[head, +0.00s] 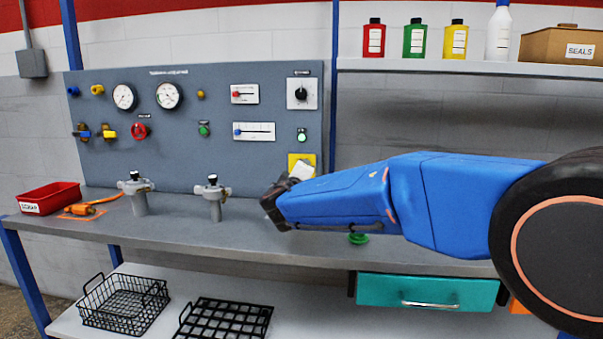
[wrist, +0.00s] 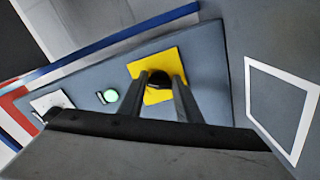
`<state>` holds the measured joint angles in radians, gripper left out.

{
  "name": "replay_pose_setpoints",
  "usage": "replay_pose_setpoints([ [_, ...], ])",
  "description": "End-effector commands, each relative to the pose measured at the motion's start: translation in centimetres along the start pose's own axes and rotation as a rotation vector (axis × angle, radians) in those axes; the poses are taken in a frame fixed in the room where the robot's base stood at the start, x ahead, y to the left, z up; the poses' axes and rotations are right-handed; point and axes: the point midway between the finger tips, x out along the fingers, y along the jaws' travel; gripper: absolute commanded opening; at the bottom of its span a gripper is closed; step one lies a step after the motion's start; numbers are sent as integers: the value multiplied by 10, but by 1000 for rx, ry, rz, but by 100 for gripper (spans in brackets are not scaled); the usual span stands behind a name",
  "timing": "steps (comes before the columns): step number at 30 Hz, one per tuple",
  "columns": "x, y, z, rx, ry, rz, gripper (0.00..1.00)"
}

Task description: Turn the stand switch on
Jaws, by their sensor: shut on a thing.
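A yellow plate (head: 298,158) with a dark knob is mounted low on the right of the grey panel. In the wrist view the yellow plate (wrist: 146,70) is behind my fingertips, and its dark round knob (wrist: 159,76) sits between them. My gripper (wrist: 160,82) is shut on this knob. In the head view my gripper (head: 283,187) reaches in from the right and hides part of the plate and the knob. A black rotary knob on a white plate (head: 300,94) is higher on the panel. I cannot read which one is labelled stand switch.
A green lamp (head: 302,135) is above the yellow plate. A shelf (head: 450,67) with bottles is above.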

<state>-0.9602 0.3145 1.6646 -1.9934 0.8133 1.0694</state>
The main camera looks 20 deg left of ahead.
Motion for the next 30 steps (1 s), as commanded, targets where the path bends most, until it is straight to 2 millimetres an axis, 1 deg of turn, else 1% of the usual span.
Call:
replay_pose_setpoints([
  [6, 0, -2, 2, 41, -2, -3, 9],
  [19, 0, -3, 2, 48, -3, -3, 9],
  [20, 0, -3, 2, 48, -3, -3, 38],
  [21, 0, -3, 2, 48, -2, -3, 48],
  [22, 0, -2, 1, 48, -2, -3, 50],
  [30, 0, -1, 1, 48, -1, -2, 50],
])
